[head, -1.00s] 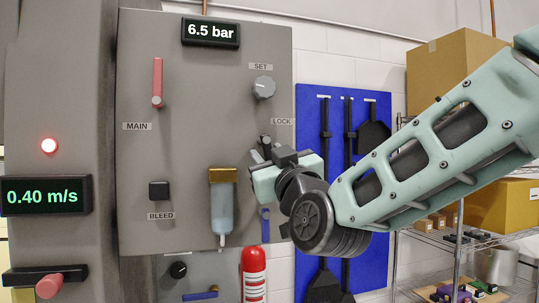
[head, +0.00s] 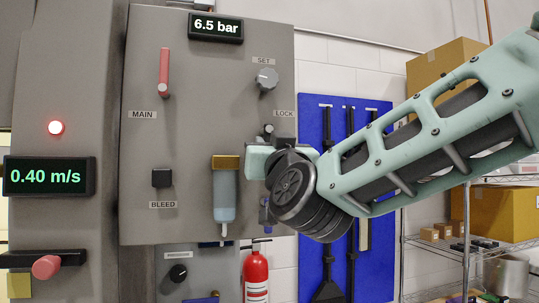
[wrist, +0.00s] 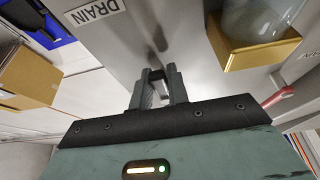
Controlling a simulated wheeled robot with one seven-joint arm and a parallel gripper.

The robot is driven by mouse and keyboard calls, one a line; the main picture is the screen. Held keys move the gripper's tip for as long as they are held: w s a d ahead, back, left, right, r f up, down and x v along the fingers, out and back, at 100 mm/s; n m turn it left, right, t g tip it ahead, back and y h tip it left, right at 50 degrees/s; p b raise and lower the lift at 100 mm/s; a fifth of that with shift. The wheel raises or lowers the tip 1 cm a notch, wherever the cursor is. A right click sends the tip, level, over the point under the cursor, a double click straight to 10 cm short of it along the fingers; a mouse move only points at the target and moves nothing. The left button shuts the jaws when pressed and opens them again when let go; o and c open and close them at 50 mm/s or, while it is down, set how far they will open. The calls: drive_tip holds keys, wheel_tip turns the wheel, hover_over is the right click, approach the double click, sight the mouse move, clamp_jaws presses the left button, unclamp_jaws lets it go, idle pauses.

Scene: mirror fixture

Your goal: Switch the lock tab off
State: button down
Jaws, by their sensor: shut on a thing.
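The lock tab (head: 268,130) is a small dark piece on the grey panel (head: 200,110), just below the LOCK label (head: 284,113). My gripper (head: 268,145) is up against the panel at the tab, and my own wrist hides most of the contact in the head view. In the wrist view, my gripper (wrist: 158,88) has its two dark fingers close together near the panel face. They are shut on the tab, which is mostly hidden between them. How far the tab is turned cannot be told.
A gold-capped filter bowl (head: 225,185) is close left of my gripper. The SET knob (head: 266,79) is above, and the red MAIN lever (head: 164,72) and BLEED knob (head: 161,178) are further left. A DRAIN label (wrist: 95,12) shows in the wrist view. A fire extinguisher (head: 256,275) stands below.

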drive_tip(key=c, duration=1.4)
unclamp_jaws()
drive_tip(key=shift+o, duration=0.2)
drive_tip(key=shift+s, duration=0.1)
drive_tip(key=b+v, duration=0.8)
drive_tip(key=v, duration=0.9)
drive_tip(key=shift+b, duration=0.35)
drive_tip(key=shift+s+f, duration=0.1)
